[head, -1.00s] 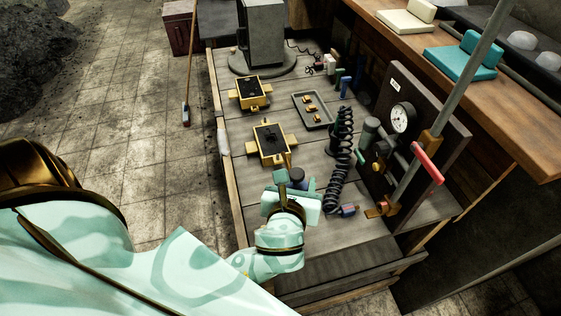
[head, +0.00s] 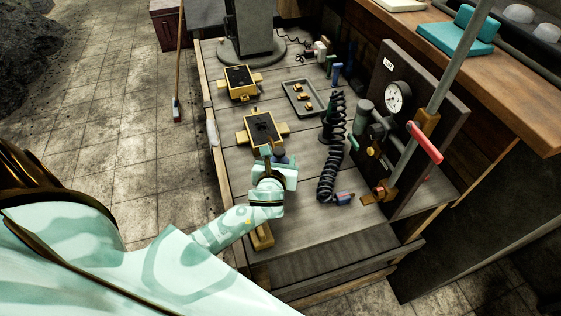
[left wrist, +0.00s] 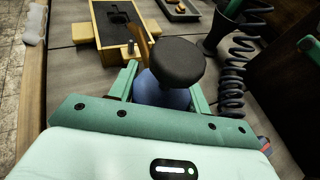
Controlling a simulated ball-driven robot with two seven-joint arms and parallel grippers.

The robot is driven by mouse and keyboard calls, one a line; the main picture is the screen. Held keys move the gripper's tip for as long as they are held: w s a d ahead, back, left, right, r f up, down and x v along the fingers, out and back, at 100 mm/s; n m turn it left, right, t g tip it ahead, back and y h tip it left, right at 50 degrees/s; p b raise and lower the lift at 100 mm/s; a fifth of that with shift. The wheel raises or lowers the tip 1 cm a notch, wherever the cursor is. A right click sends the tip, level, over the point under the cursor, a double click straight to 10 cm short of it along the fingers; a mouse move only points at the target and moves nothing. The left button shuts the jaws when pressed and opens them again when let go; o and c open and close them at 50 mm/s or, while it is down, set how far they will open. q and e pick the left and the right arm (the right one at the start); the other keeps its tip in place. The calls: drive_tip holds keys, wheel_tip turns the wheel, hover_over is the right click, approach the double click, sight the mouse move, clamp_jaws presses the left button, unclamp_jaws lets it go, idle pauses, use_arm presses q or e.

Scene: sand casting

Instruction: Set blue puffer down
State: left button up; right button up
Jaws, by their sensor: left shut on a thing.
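The blue puffer has a round blue body (left wrist: 163,92) and a wide black top, seen in the left wrist view. My left gripper (left wrist: 160,92) has its green fingers on either side of the blue body and is shut on it. In the head view the gripper (head: 279,166) is over the wooden bench, just on the near side of the closer yellow moulding box (head: 280,129). Only a small dark blue part of the puffer (head: 288,159) shows there. I cannot tell whether its underside touches the bench. My right gripper is not in view.
A second yellow box (head: 239,82) and a grey tray (head: 299,96) with small brass pieces lie farther back. A black coiled hose (head: 331,150) and a gauge panel (head: 437,110) stand to the right. A yellow block (head: 262,237) lies near the front left. Bench boards between are bare.

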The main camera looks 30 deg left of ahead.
use_arm(q)
drive_tip(key=shift+r, duration=0.15)
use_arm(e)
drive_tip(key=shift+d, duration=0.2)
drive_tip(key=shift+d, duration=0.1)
use_arm(q)
drive_tip(key=o, duration=1.3)
drive_tip(key=shift+f, duration=0.2)
drive_tip(key=shift+c, duration=0.2)
drive_tip(key=shift+s+d+r, duration=0.1)
drive_tip(key=shift+s+r, duration=0.05)
drive_tip(key=shift+r, duration=0.05)
drive_tip(key=p+v, duration=0.1)
drive_tip(key=v, duration=1)
drive_tip(key=shift+s+d+p, duration=0.15)
drive_tip(key=shift+s+p, duration=0.15)
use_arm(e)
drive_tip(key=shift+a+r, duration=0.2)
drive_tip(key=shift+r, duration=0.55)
use_arm(q)
drive_tip(key=shift+r, duration=0.1)
